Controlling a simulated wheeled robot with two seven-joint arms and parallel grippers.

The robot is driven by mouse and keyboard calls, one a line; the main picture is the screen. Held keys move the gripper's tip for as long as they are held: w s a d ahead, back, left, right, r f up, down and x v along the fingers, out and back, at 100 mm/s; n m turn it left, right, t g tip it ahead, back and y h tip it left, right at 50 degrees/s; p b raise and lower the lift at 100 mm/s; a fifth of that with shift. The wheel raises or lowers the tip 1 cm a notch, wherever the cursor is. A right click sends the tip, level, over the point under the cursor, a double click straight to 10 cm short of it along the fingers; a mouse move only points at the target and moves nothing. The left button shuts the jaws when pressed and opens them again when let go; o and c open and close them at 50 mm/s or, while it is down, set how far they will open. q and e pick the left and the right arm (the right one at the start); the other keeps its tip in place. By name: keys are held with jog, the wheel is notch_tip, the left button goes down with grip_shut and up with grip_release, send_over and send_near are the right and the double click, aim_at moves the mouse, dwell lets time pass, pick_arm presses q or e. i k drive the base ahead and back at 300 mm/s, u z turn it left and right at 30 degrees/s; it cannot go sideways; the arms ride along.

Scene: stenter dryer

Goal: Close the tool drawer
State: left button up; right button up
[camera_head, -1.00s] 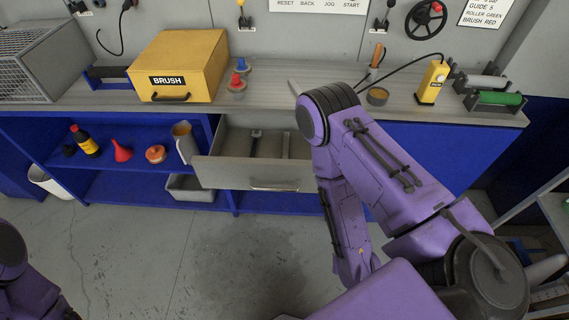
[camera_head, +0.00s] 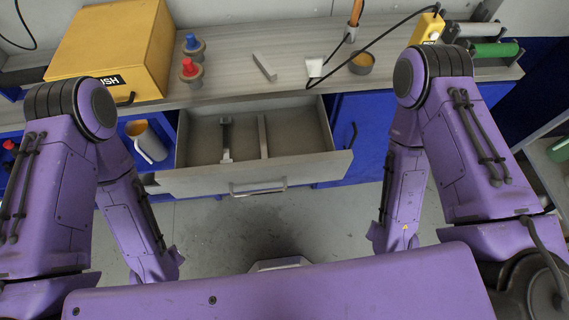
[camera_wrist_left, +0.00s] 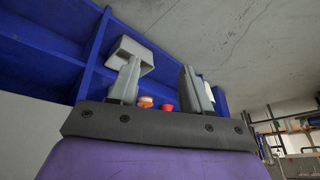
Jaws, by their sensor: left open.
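The tool drawer (camera_head: 306,166) is pulled out from under the workbench in the head view, with its grey front and bar handle (camera_head: 258,188) facing me. Inside lie a wrench-like tool (camera_head: 226,137) and a flat grey bar (camera_head: 263,136). My left arm stands left of the drawer and my right arm right of it, both apart from it in the picture. My left gripper (camera_wrist_left: 160,90) shows in the left wrist view, open and empty, facing the blue shelf. The drawer cannot be made out in that view. My right gripper is out of sight.
On the bench are the yellow brush box (camera_head: 113,50), red (camera_head: 190,72) and blue (camera_head: 194,45) knobbed pieces, a grey block (camera_head: 265,66) and a round tin (camera_head: 361,64). A blue cabinet door (camera_head: 350,120) is right of the drawer. The floor before the drawer looks clear.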

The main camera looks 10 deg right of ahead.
aim_at(301, 146)
jog(key=u, duration=1)
jog(key=k, duration=1.05)
jog(key=z, duration=0.45)
jog(key=i, duration=0.5)
jog(key=u, duration=0.05)
